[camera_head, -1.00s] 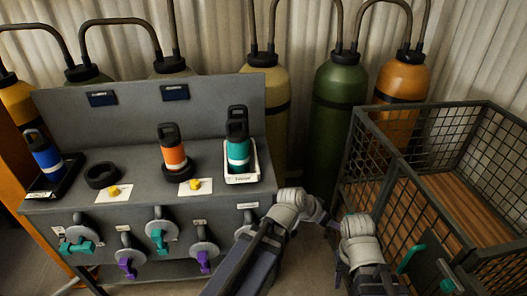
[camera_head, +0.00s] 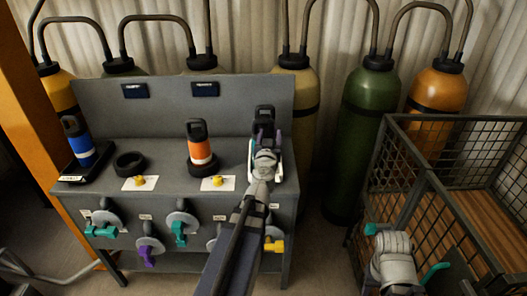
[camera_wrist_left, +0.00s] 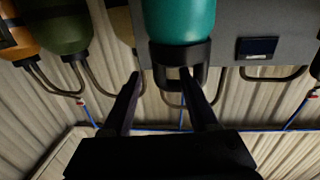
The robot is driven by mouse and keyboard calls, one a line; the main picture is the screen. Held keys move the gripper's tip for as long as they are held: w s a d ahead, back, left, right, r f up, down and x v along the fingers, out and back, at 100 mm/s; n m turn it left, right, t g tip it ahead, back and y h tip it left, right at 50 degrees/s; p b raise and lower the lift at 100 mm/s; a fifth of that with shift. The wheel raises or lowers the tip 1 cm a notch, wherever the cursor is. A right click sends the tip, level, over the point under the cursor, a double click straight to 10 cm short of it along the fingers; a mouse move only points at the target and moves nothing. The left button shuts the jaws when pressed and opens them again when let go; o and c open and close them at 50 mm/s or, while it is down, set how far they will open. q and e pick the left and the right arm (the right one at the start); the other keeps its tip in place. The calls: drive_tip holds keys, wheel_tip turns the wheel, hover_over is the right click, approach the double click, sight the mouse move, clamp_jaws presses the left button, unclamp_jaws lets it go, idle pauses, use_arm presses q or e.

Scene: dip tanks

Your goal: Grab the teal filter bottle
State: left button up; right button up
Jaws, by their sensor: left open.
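The teal filter bottle with a black looped cap stands at the right end of the grey bench. In the head view my left arm hides most of it, and the cap (camera_head: 264,113) shows above. In the left wrist view the teal bottle (camera_wrist_left: 180,18) appears upside down at the top, with its black cap towards my fingers. My left gripper (camera_head: 265,143) is in front of the bottle. Its two dark fingers (camera_wrist_left: 161,76) are open, apart on either side of the cap loop's picture; I cannot tell whether they touch it.
An orange bottle (camera_head: 200,148) stands left of the teal one, and a blue bottle (camera_head: 78,142) at the far left. An empty black ring (camera_head: 130,164) lies between them. Valve handles line the bench front. A wire-mesh crate (camera_head: 408,195) stands right; gas cylinders (camera_head: 362,120) stand behind.

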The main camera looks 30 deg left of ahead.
use_arm(q)
drive_tip(key=shift+x, duration=4)
drive_tip(key=shift+s+d+f, duration=0.1)
drive_tip(key=shift+f, duration=0.05)
clamp_jaws()
